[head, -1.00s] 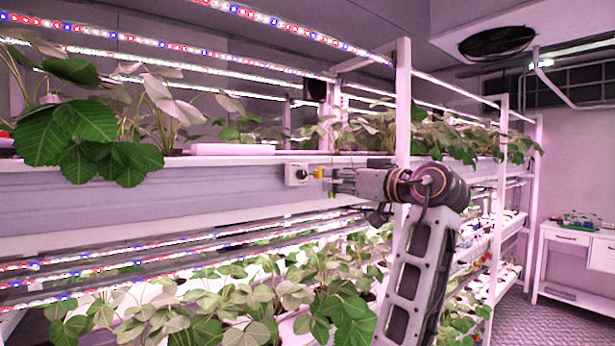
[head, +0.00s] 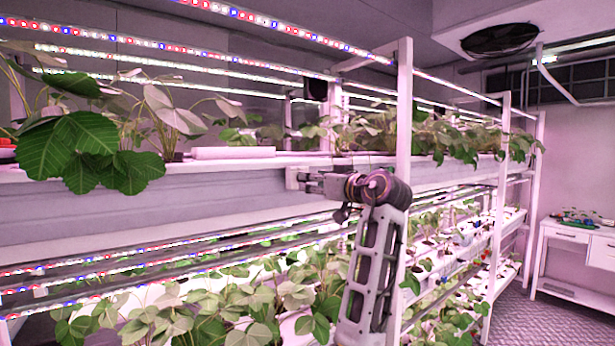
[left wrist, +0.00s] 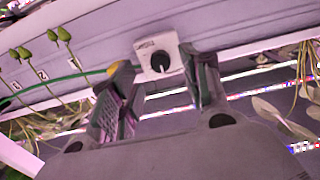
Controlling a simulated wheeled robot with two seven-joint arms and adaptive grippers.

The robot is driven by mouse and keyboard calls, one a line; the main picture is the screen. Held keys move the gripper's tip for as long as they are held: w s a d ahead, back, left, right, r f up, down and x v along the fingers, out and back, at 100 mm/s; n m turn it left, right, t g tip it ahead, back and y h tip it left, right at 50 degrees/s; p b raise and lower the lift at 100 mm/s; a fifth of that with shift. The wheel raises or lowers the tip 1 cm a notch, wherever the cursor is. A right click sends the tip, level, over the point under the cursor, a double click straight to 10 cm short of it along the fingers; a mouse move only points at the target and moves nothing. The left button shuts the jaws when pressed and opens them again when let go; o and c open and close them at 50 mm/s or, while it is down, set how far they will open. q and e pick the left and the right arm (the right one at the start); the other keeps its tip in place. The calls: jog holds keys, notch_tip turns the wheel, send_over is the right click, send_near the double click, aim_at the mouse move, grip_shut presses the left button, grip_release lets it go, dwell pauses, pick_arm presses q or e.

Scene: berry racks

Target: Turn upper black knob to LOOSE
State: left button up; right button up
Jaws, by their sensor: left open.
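The black knob (left wrist: 160,61) sits on a small white box (left wrist: 172,48) with a printed label, on the face of the upper rack's trough. The label is too small to read. In the head view the box (head: 291,177) is mostly hidden by my left gripper (head: 306,183). The left gripper is open, its two fingers on either side of the box in the left wrist view, with the knob between them. Whether a finger touches the box, I cannot tell. My right gripper is not in view.
A yellow piece (left wrist: 113,68) shows beside the left finger, with a green line running left from it. Strawberry plants (head: 85,145) hang over the upper trough (head: 130,203); light strips run below.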

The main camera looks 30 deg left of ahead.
pick_arm(q)
jog(key=p+x, duration=0.1)
jog(key=x, duration=0.2)
jog(key=shift+w+a, duration=0.15)
jog(key=shift+a, duration=0.2)
jog(key=shift+c, duration=0.2)
grip_shut()
jog(key=shift+m, duration=0.7)
jog(key=shift+o, duration=0.2)
grip_release()
jog(key=shift+d, duration=0.15)
